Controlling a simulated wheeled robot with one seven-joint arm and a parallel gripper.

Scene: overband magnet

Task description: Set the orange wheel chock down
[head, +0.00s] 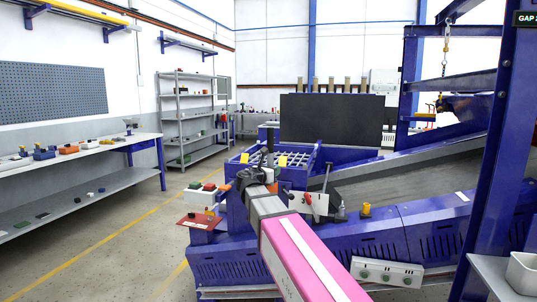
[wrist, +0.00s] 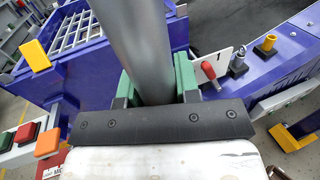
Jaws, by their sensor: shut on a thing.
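My gripper (wrist: 157,84) is shut on a thick, smooth grey cylinder (wrist: 137,40), which lies between its green-padded fingers in the wrist view and runs out past the top edge. In the head view my gripper (head: 262,178) is in front of the blue machine, near its grid-topped bin. I cannot make out an orange wheel chock for certain. A yellow-orange piece (wrist: 288,138) shows low at the right of the wrist view; I cannot tell what it is. The far end of the cylinder is out of the wrist view.
The blue bin with a white grid (wrist: 88,28) is close by on the left. A red-handled lever (head: 308,199) and a yellow knob (head: 366,209) stand to the right. Push buttons (wrist: 47,143) are at the lower left. A workbench (head: 95,150) lines the left wall, with open floor before it.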

